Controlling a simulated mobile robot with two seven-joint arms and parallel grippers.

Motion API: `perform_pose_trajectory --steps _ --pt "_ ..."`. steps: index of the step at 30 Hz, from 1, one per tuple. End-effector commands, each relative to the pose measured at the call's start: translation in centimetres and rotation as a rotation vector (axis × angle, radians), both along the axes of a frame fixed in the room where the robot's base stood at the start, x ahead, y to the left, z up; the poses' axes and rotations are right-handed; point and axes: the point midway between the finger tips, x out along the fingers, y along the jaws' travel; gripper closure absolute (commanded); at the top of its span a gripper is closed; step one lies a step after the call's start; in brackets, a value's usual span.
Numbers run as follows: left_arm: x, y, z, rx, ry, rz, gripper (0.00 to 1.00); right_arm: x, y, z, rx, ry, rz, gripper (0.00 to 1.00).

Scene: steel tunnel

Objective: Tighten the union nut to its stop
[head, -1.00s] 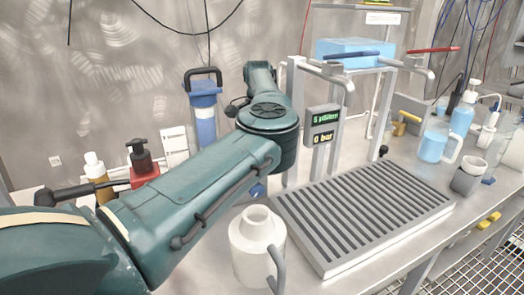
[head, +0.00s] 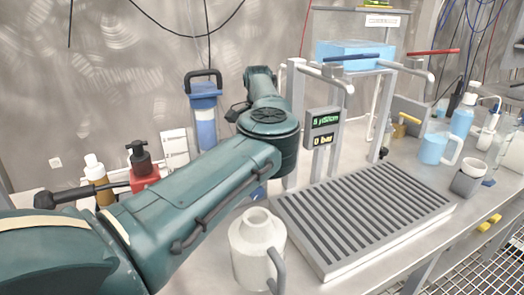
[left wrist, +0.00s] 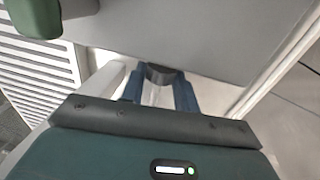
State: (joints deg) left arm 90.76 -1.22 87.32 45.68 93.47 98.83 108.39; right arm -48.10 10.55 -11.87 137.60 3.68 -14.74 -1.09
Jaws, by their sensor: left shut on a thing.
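My left arm comes in from the left in the head view and reaches toward the back wall. Its gripper is hidden there behind the elbow. In the left wrist view my left gripper (left wrist: 160,88) shows two blue fingers, shut on a dark grey rounded thing (left wrist: 160,72). This may be the union nut, but most of it is hidden. A pale piece shows between the fingers. I cannot make out the union nut in the head view. My right gripper is not in view.
A slatted drain grate (head: 360,215) lies on the bench, with a white jug (head: 257,245) at its near left. A display post (head: 323,130) stands behind the grate. A blue filter housing (head: 205,115) and bottles (head: 97,178) are at the left. A blue jug (head: 436,148) stands at the right.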

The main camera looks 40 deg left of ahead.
Motion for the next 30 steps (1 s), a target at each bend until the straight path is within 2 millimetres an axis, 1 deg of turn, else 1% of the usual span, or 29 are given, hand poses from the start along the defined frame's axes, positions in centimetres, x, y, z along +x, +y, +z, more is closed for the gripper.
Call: perform_pose_trajectory --steps 5,12,22,23,30 --pt "0.08 0.17 0.29 -0.044 0.025 -0.001 0.92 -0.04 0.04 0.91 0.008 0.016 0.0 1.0" --pt "0.12 0.18 0.12 -0.106 0.055 -0.002 0.92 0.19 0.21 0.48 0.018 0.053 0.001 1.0" --pt "0.15 0.11 -0.01 -0.111 0.055 -0.001 0.92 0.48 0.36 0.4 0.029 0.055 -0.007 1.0" --pt "0.15 0.12 0.0 -0.111 0.055 -0.001 0.67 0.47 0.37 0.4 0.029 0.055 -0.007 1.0" --pt "0.14 0.14 0.01 -0.11 0.056 -0.001 0.48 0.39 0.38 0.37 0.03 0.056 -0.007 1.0"
